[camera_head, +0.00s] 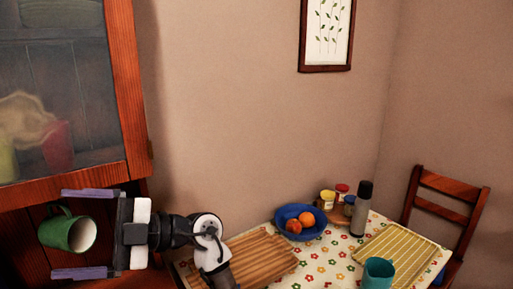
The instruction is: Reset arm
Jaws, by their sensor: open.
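My gripper (60,233) is at the lower left, its two purple-grey fingers spread wide and pointing left. A green mug (55,232) shows between the fingers in the picture, with clear gaps above and below it. The mug looks tilted, with its pale open mouth toward the right and its handle at the upper left. I cannot tell what it rests on or how deep it lies relative to the fingers. My arm reaches from the lower middle toward the cabinet.
A red-brown wooden cabinet (128,100) with a glass door fills the left. A flowered table (325,255) holds a wooden board (262,258), blue fruit bowl (287,214), several jars, dark bottle (361,209), striped mat (405,250) and teal cup (378,273). A chair (446,187) stands right.

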